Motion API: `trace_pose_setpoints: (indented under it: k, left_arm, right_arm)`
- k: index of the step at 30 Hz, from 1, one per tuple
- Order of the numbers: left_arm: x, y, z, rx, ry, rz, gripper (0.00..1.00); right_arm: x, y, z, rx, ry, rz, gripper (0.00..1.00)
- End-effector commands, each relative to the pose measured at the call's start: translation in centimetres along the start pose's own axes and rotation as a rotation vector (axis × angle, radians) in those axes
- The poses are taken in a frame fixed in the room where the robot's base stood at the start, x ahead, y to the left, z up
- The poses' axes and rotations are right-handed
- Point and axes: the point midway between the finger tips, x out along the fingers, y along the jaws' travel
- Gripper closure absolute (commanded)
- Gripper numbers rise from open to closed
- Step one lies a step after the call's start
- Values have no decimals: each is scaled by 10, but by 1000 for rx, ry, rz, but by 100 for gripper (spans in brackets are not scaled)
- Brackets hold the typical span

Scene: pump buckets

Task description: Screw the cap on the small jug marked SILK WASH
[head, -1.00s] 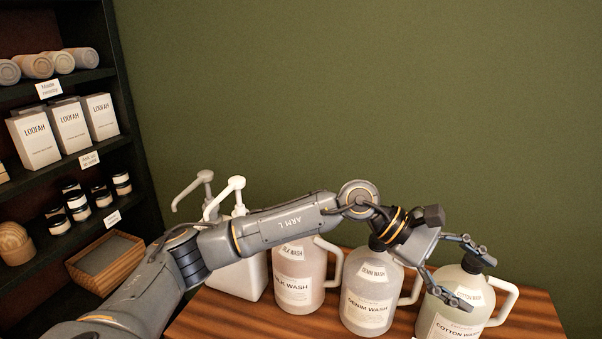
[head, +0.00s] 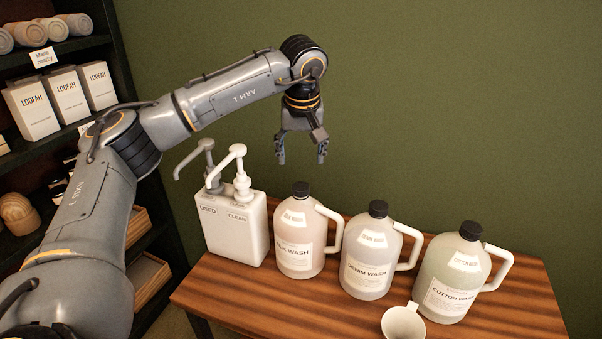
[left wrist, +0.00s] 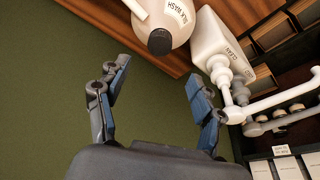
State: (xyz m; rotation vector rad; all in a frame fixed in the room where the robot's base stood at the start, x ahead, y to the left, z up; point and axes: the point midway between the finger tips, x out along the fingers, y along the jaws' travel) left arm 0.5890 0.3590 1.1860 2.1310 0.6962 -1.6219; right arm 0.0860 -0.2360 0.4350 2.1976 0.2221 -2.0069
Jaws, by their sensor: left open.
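The small jug marked SILK WASH (head: 299,252) stands upright on the wooden table, left of two other jugs, its handle to the right. A black cap (head: 300,188) sits on its neck; I cannot tell how tight it is. My left gripper (head: 301,160) is open and empty, pointing down above this cap, apart from it. In the left wrist view the open fingers (left wrist: 158,72) show with the black cap (left wrist: 160,42) beyond them and the SILK WASH jug (left wrist: 176,14) partly cut off at the top. My right gripper is not in view.
A white pump holder (head: 236,238) labelled USED and CLEAN, with two pumps, stands just left of the jug. A DENIM WASH jug (head: 368,262) and a COTTON WASH jug (head: 452,280), both capped, stand to the right. A white funnel (head: 403,322) is at the table's front.

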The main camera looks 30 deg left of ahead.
Motion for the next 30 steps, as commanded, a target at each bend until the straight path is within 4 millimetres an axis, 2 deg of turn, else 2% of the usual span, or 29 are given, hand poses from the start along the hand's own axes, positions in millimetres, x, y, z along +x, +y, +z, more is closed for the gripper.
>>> trace_pose_setpoints:
  k: [9,15,21,28,29,30]
  left_arm:
    - [61,0,0,0,-2,-1,33]
    - [88,0,0,0,-2,0,33]
    - [99,1,0,0,0,2,33]
    - [100,1,0,0,0,2,33]
    - [100,1,0,0,0,2,35]
    - [100,1,0,0,0,2,43]
  right_arm:
    - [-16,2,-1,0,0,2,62]
    - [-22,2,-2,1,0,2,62]
    - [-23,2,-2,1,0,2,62]
    - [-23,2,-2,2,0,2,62]
    - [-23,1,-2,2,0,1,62]
    - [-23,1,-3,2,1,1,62]
